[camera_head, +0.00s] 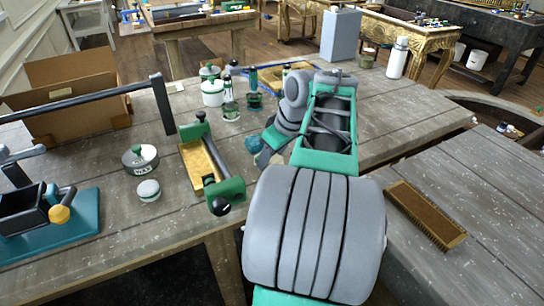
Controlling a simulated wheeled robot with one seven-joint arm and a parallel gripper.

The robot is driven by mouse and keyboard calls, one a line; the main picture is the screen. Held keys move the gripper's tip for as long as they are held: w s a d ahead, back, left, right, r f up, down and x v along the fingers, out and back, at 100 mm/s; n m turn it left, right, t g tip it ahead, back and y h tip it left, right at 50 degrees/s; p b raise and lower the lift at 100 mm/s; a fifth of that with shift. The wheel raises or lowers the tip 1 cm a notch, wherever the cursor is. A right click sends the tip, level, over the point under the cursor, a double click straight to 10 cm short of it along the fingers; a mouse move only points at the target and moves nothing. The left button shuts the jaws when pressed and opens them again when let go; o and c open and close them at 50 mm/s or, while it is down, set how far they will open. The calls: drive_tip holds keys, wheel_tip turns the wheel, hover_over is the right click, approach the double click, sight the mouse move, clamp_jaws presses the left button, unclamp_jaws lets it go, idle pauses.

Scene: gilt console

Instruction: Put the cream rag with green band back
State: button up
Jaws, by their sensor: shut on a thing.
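My gripper (264,150) is low over the wooden table, right of the tray with green ends, and is partly hidden by my own arm. No other cream rag is clearly visible.
A tray with green ends (206,160) lies close left of my gripper. Round tins (140,158) and an open cardboard box (75,95) stand further left. Jars (213,92) and a grey block (340,35) stand behind. A brush (425,215) lies right.

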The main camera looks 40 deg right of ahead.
drive_tip(key=shift+f, duration=0.2)
drive_tip(key=o, duration=1.2)
drive_tip(key=p+v, duration=0.4)
drive_tip(key=v, duration=0.8)
drive_tip(key=shift+r, duration=0.25)
